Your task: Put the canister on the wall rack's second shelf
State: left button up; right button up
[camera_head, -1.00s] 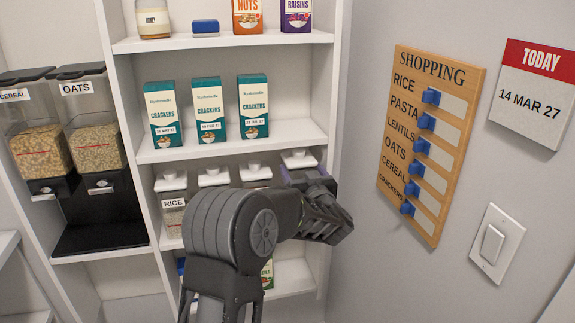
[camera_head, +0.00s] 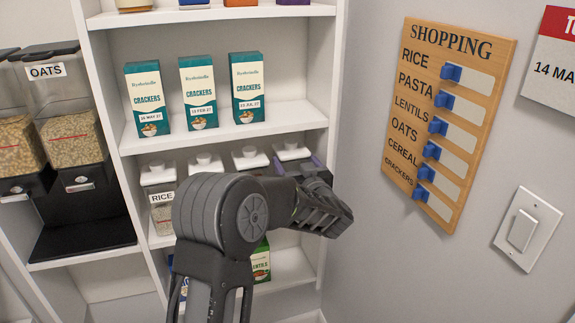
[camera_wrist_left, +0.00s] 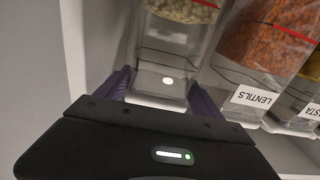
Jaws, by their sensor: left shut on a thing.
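The clear canister held by my left gripper (camera_head: 303,168) has a white lid (camera_head: 291,151) and stands at the right end of a row of canisters in the white wall rack. In the left wrist view this canister (camera_wrist_left: 163,65), with pale contents, sits between the two purple fingers, and my gripper is shut on it. My gripper and arm hide most of it in the head view. Whether its base touches the shelf cannot be told. The shelf above (camera_head: 225,131) holds several cracker boxes (camera_head: 198,92). My right gripper is not in view.
Beside the held canister are the lentils canister (camera_wrist_left: 260,60) and others, with the rice canister (camera_head: 162,207) at left. The rack's right side wall is close to my gripper. The cracker shelf has bare room at its front and right. A shopping board (camera_head: 448,120) hangs at right.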

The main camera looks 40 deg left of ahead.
pick_arm(q)
jog(key=shift+w+d+r, duration=0.15)
jog(key=shift+d+r, duration=0.05)
jog(key=shift+d, duration=0.2)
jog(key=shift+f, duration=0.15)
jog(key=o, duration=1.7)
jog(key=shift+a, duration=0.1)
jog(key=shift+o, duration=0.6)
jog(key=b+v, duration=0.2)
jog(key=v, duration=1)
